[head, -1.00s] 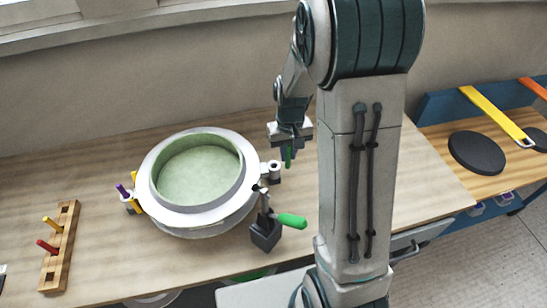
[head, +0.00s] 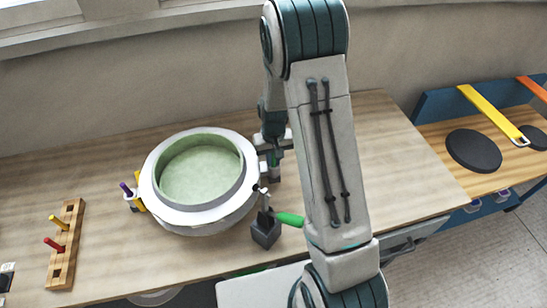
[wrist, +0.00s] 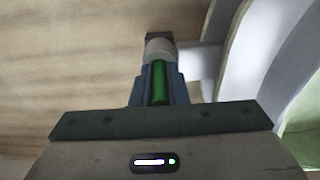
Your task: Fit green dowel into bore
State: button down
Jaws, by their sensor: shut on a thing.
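The green dowel (wrist: 159,85) is upright between the fingers of my gripper (wrist: 155,88) in the wrist view. My gripper (head: 275,158) is shut on it, just right of the round mould (head: 201,172) in the head view. The pale round boss (wrist: 159,48) with the bore stands out from the mould's flange, directly beyond the dowel's end in the wrist view. The boss also shows below my gripper in the head view (head: 274,177). The bore's mouth is hidden, so I cannot tell whether the dowel's tip is in it.
A purple dowel (head: 126,189) is at the mould's left side. A wooden rack (head: 63,260) holds a yellow and a red dowel. The bench right of my arm is clear.

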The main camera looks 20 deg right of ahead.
jog(key=shift+s+f, duration=0.1)
jog(key=shift+f, duration=0.05)
jog(key=c, duration=1.4)
grip_release()
jog(key=shift+s, duration=0.1)
jog(key=shift+c, duration=0.2)
jog(key=shift+a+r, duration=0.1)
jog(key=shift+r, duration=0.35)
notch_tip(320, 180, up, 10)
jog(key=shift+r+b, duration=0.2)
jog(key=shift+b, duration=0.6)
jog(key=shift+r, duration=0.6)
jog(key=s+r+t, duration=0.2)
jog(key=s+r, duration=0.4)
jog(key=s, duration=0.4)
jog(key=s+r+t, duration=0.1)
jog(key=s+r, duration=0.5)
jog(key=s, duration=0.5)
jog(key=shift+t, duration=0.4)
